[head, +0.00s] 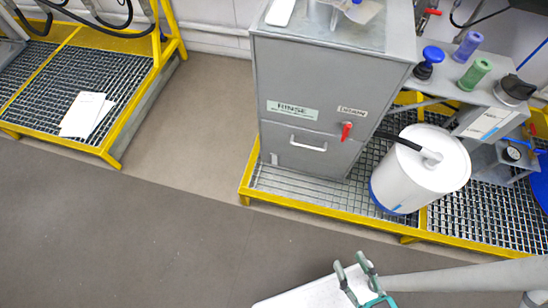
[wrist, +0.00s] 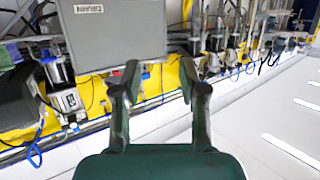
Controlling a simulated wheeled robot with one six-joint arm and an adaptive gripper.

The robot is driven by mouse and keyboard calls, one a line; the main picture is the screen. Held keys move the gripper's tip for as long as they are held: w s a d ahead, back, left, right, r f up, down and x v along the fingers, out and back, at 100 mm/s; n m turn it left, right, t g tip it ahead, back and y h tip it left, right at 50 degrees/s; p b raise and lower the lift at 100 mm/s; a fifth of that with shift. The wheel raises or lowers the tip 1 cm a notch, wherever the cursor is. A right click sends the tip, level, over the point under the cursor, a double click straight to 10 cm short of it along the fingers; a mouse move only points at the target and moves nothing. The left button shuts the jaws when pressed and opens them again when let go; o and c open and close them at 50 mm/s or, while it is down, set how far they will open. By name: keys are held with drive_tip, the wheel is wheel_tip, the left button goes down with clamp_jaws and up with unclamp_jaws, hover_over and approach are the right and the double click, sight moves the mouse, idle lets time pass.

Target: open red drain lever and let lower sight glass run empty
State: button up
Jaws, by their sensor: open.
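A grey cabinet (head: 330,90) labelled RINSE stands on a yellow-framed grating in the head view. A small red lever (head: 347,131) is on the right part of its front, below a label that seems to read DRAIN. I cannot make out a lower sight glass in either view. My gripper (head: 351,264) is at the bottom of the head view, well in front of the cabinet and apart from the lever. It is open and empty. Its spread fingers also show in the wrist view (wrist: 159,80), where I cannot make out the lever.
A white drum (head: 418,172) with a dark hose stands right of the lever. A grey shelf (head: 470,85) holds blue, purple and green items. The yellow grating edge (head: 330,217) borders bare floor (head: 180,235). Another grating with papers (head: 87,114) is at left.

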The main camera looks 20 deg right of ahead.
idle(0.6)
drive_tip(key=m+t+h, duration=0.2)
drive_tip(key=m+h, duration=0.3)
drive_tip(key=h, duration=0.2)
approach(346, 135)
drive_tip(key=x, duration=1.1)
clamp_jaws()
